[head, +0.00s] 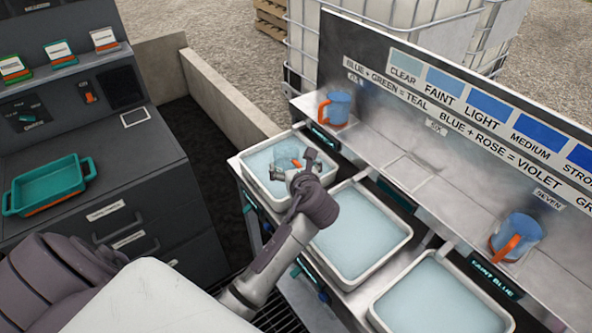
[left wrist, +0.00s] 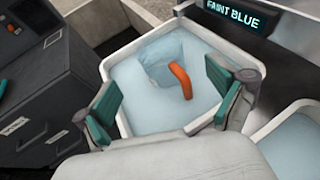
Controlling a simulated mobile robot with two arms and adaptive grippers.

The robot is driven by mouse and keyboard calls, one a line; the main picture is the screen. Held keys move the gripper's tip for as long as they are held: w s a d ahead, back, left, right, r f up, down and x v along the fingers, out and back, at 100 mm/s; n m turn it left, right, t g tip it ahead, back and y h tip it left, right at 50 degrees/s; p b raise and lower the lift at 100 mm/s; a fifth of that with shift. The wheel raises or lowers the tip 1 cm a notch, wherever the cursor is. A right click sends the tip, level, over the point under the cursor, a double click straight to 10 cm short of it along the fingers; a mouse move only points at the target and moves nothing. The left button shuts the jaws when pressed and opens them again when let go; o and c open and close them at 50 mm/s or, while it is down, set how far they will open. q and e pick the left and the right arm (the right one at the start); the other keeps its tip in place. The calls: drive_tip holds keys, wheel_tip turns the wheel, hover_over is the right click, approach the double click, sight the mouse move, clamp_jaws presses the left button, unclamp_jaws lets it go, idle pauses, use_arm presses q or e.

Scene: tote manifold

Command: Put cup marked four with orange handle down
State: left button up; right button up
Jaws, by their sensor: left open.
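The cup (head: 283,168) with an orange handle is in the far-left tote (head: 247,165) of pale blue liquid. In the left wrist view its clear, pale blue body (left wrist: 164,66) is hard to tell from the liquid, and its orange handle (left wrist: 181,80) stands out toward the camera. No number on it can be read. My left gripper (head: 293,168) is over this tote; in the left wrist view its two green-padded fingers (left wrist: 163,98) are spread apart, one on each side of the handle, with a gap between them and it. My right gripper is out of view.
Blue cups with orange handles stand on the shelf, one at the far end (head: 338,107) and one near the SEVEN label (head: 516,238). Two more liquid-filled totes (head: 360,284) line the bench. A teal tray (head: 48,186) sits on the dark cabinet at left.

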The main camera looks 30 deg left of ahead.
use_arm(q)
drive_tip(key=v, duration=0.4)
idle(0.4)
